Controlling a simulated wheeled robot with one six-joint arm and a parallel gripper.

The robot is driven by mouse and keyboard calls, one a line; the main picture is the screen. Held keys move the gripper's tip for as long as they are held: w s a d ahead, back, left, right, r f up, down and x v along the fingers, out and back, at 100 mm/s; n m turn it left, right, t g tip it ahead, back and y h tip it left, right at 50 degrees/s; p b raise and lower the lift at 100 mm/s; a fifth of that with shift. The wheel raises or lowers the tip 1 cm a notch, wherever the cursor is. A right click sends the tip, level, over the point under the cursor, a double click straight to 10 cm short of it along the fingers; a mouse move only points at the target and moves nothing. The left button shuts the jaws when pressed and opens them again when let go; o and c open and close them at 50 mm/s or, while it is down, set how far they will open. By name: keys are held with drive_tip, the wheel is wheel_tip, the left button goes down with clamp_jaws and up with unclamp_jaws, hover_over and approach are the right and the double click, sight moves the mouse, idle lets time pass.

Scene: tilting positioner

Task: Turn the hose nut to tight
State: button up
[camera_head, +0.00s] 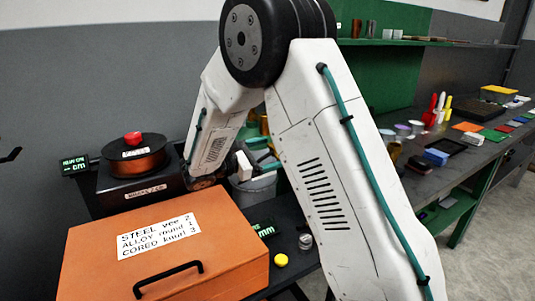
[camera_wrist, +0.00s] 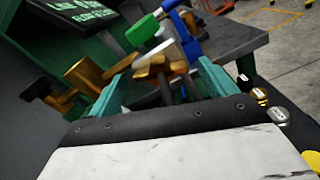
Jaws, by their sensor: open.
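In the wrist view, my gripper (camera_wrist: 160,80) is open, with one teal finger on each side of a brass winged piece (camera_wrist: 153,68). This piece looks like the hose nut, but I cannot tell for certain, nor whether the fingers touch it. A brass cylinder (camera_wrist: 88,76) lies to its left. A silver part (camera_wrist: 168,48) and a green handle (camera_wrist: 143,27) sit behind and above it. In the head view, my gripper (camera_head: 263,157) shows only in part beside my arm, above a grey bucket (camera_head: 258,188). The nut cannot be made out there.
An orange box (camera_head: 165,255) with a label stands at front left. Behind it is a copper wire spool (camera_head: 135,160) with a red knob. A yellow button (camera_head: 281,260) sits on the bench. In the wrist view, a dark display (camera_wrist: 80,12) hangs at upper left and a blue post (camera_wrist: 188,40) stands behind.

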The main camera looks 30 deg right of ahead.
drive_tip(key=shift+d, duration=0.25)
drive_tip(key=c, duration=1)
drive_tip(key=shift+m, duration=0.4)
drive_tip(key=m, duration=0.6)
drive_tip(key=shift+m, duration=0.3)
drive_tip(key=m, duration=0.6)
drive_tip(key=shift+m, duration=0.4)
